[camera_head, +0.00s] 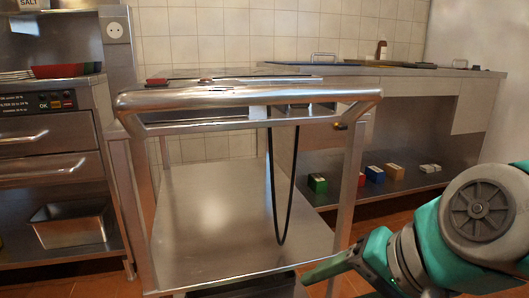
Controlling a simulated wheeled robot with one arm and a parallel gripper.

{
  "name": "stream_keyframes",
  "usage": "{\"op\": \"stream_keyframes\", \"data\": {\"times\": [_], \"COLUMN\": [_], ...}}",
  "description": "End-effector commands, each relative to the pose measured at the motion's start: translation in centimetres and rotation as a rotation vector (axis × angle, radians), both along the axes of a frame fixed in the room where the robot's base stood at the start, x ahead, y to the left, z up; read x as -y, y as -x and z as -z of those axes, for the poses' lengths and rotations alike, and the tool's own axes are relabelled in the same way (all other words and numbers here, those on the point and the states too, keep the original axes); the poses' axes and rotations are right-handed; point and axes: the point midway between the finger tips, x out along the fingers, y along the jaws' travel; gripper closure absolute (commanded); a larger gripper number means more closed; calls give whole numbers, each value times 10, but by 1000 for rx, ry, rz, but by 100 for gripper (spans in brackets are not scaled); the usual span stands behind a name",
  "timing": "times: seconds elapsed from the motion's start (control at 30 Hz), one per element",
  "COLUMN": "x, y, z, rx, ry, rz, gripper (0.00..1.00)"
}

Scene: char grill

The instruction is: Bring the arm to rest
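My teal and grey arm (472,222) fills the lower right corner, close to the camera. At its left end is a narrow dull green piece that appears to be my gripper (330,268). It points left, in front of the lower right part of the steel cart (220,225). The two fingertips cannot be told apart, so I cannot see whether it is open or shut. No held object can be made out.
The cart's long handle bar (250,96) runs across the middle, with a black cable (271,190) hanging below. A counter with drawers (52,150) stands left. Small boxes sit on a low shelf (410,180) at right. Brown floor (395,215) shows between cart and arm.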

Motion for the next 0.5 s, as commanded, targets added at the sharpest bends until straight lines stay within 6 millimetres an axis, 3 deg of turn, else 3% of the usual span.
{"op": "stream_keyframes", "data": {"times": [0.03,0.2,0.3,0.5], "x": [1,16,27,54], "y": [2,22,38,73], "z": [38,124,159,209], "rx": [-71,-233,-315,-464], "ry": [84,297,383,511], "rz": [-59,-242,-335,-504], "gripper": [41,41,41,41]}}
